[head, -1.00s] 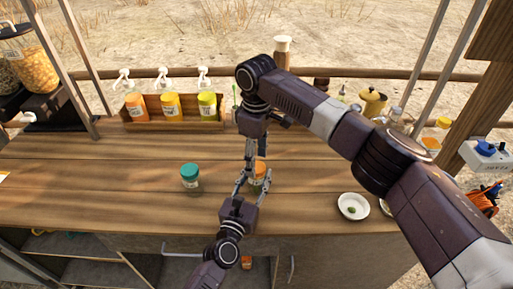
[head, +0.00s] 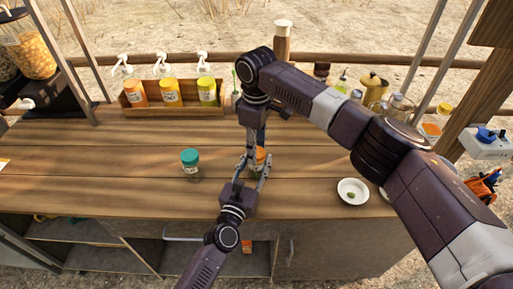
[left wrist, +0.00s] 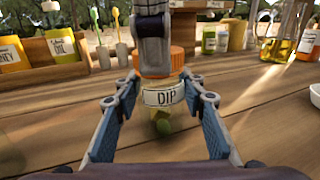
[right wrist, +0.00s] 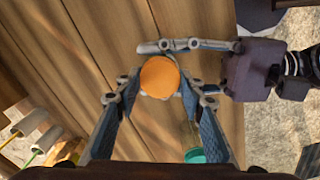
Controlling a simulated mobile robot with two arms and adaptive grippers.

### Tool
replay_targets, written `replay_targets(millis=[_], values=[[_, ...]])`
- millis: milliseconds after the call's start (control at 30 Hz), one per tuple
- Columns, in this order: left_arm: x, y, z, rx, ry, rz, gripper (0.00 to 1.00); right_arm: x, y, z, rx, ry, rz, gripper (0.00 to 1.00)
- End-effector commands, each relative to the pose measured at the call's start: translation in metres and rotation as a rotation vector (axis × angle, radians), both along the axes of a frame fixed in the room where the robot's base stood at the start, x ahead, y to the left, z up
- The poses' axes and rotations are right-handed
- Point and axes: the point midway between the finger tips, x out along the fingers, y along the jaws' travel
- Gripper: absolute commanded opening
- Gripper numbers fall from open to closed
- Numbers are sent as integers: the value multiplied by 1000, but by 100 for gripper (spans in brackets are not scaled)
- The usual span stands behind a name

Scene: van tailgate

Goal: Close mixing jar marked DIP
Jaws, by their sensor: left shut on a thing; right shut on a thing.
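The mixing jar marked DIP (left wrist: 163,97) stands upright on the wooden counter, clear with a white label and something green low inside. Its orange lid (left wrist: 158,63) sits on top; I cannot tell how tightly. My left gripper (left wrist: 162,105) is shut around the jar body, one finger on each side. My right gripper (right wrist: 161,82) comes from above and is shut on the orange lid, which shows round in the right wrist view (right wrist: 160,77). In the head view the jar is largely hidden by both grippers.
A teal-lidded jar (head: 190,164) stands left of the grippers. A white bowl (head: 352,191) with something green inside is at the right. A wooden rack (head: 174,110) of bottles is at the back left.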

Motion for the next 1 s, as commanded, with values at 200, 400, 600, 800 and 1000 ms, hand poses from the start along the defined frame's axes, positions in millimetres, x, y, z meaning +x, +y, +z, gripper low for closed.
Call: replay_targets(millis=[200, 400, 600, 800, 1000], values=[[0, 0, 0, 0, 0, 0, 0, 0, 0, 0, 0, 0, 1, 44], [0, 0, 0, 0, 0, 0, 0, 0, 0, 0, 0, 0, 1, 57], [0, 0, 0, 0, 0, 0, 0, 0, 0, 1, 0, 0, 1, 57], [0, 0, 0, 0, 0, 0, 0, 1, 1, 22, 1, -2, 2, 57], [0, 0, 0, 0, 0, 0, 0, 1, 1, 65, 2, -3, 2, 57]])
